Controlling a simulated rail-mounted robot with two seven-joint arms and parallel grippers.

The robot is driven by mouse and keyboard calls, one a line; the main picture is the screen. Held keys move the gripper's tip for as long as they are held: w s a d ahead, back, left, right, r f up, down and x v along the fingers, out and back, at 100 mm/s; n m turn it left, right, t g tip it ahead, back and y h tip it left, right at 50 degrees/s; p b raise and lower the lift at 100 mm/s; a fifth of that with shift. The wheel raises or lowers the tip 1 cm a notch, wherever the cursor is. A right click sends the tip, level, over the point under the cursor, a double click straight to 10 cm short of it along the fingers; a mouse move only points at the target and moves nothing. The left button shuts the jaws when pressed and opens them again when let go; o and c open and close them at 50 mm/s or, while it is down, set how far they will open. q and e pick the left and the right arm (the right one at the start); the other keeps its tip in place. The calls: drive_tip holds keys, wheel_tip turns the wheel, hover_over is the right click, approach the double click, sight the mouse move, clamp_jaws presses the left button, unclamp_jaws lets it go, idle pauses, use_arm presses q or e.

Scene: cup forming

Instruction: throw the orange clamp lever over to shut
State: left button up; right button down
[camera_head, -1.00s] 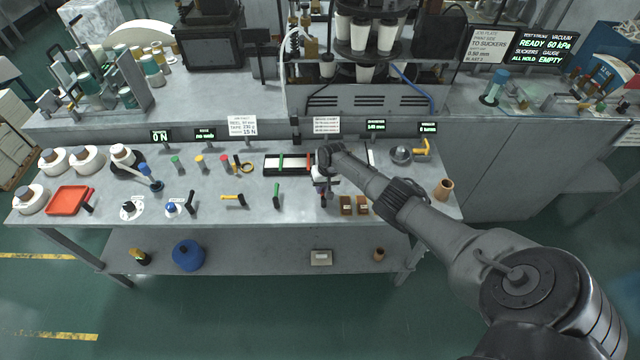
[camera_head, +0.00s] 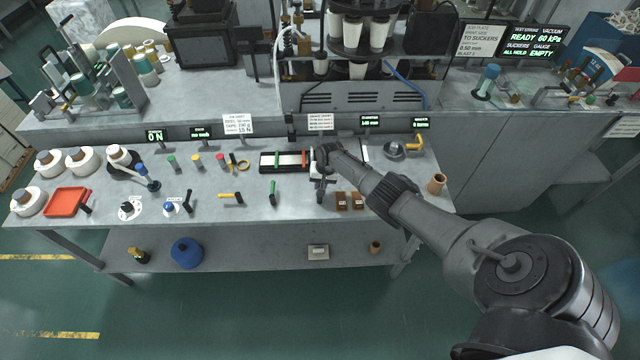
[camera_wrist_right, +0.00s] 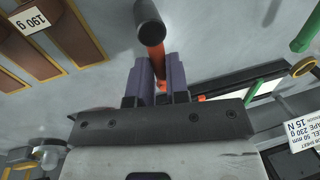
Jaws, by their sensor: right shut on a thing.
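The orange clamp lever (camera_wrist_right: 157,58) shows in the right wrist view as an orange bar with a dark round grip (camera_wrist_right: 148,18) at its end. My right gripper (camera_wrist_right: 159,72) has its two purple fingers on either side of the orange bar and is shut on it. In the head view my right gripper (camera_head: 321,181) is at the right end of a black-framed strip track (camera_head: 268,168), over the bench. The gripper and wrist hide most of the lever there. My left gripper is not in view.
Two brown blocks (camera_head: 341,201) stand just right of my right gripper. A green-handled tool (camera_head: 272,192) and a yellow-handled hammer (camera_head: 232,197) lie to its left. A brown cup (camera_head: 437,183) stands near the bench's right end. Signs and small displays line the back.

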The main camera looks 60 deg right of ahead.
drive_tip(key=c, duration=1.2)
unclamp_jaws()
drive_tip(key=shift+r, duration=0.1)
drive_tip(key=shift+o, duration=0.5)
drive_tip(key=shift+d+r+p, duration=0.1)
drive_tip(key=shift+r+p, duration=0.25)
drive_tip(key=shift+r, duration=0.05)
wheel_tip(320, 180, up, 13)
drive_tip(key=s+d+p, duration=0.1)
drive_tip(key=s+p, duration=0.1)
drive_tip(key=p, duration=0.2)
drive_tip(key=shift+s+d+f, duration=0.15)
